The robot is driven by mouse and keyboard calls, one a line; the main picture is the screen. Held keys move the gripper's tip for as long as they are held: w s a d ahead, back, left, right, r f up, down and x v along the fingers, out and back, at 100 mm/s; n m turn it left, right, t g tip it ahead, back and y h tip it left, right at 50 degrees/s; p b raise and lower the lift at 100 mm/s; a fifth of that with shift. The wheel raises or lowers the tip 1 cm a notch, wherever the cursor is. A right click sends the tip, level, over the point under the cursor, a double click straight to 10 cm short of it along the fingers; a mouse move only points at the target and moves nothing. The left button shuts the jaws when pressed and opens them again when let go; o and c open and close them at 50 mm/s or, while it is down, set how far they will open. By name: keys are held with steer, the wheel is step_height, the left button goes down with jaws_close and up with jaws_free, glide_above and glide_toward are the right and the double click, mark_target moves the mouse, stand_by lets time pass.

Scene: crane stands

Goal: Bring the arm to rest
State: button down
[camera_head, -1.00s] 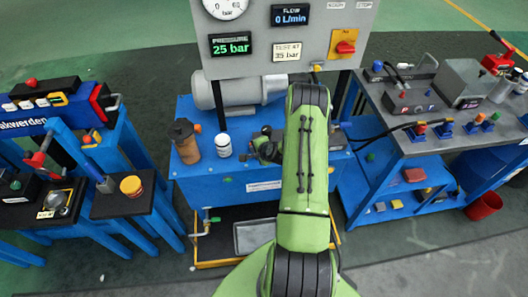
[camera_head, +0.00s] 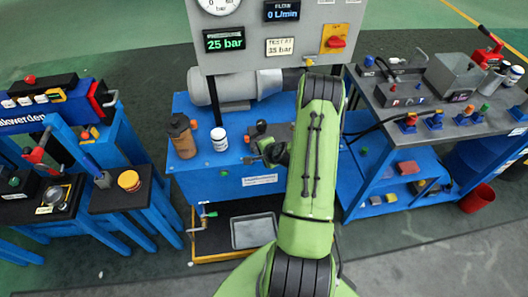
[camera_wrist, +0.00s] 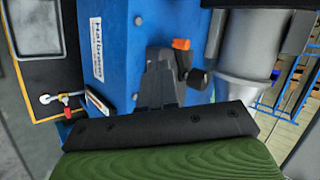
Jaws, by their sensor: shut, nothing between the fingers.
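My green arm (camera_head: 312,150) reaches forward over the floor toward the blue bench, bent at a black joint near its far end. My gripper (camera_head: 256,158) shows as a dark shape left of the arm, in front of the bench, partly hidden by the arm. In the wrist view my gripper (camera_wrist: 158,72) has its grey fingers together with nothing between them. The fingers point toward the blue bench (camera_wrist: 115,25); whether they touch it I cannot tell.
The bench bears a grey motor (camera_head: 222,88), a brown bottle (camera_head: 181,138) and a white jar (camera_head: 219,139). A grey panel (camera_head: 230,65) rises behind. A side table (camera_head: 450,105) stands right, blue stands (camera_head: 115,225) left. Grey floor (camera_head: 420,260) is open at front right.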

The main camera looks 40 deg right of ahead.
steer(key=v, duration=0.5)
steer(key=shift+a, duration=0.25)
